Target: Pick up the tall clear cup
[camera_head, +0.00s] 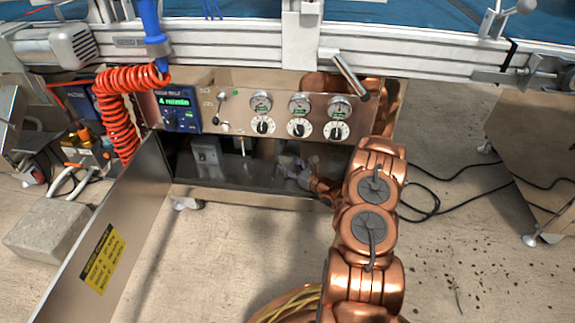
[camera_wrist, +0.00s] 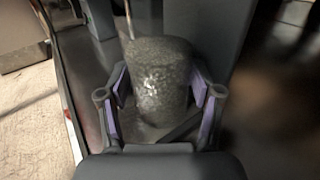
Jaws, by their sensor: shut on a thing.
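The tall clear cup (camera_wrist: 160,72) looks grey and see-through in the wrist view, with a pale glint on its side. It stands between the two purple-padded fingers of my gripper (camera_wrist: 158,88), which are shut on it from both sides. In the head view my gripper (camera_head: 300,176) is low inside the open cabinet under the control panel. The cup is too small and dim there to make out clearly.
The cabinet (camera_head: 235,190) has a dark floor, and its open door (camera_head: 118,235) stands at the left. The control panel (camera_head: 285,108) with gauges and knobs is just above. A grey box (camera_head: 207,155) sits inside on the left. Cables (camera_head: 450,205) lie on the floor at right.

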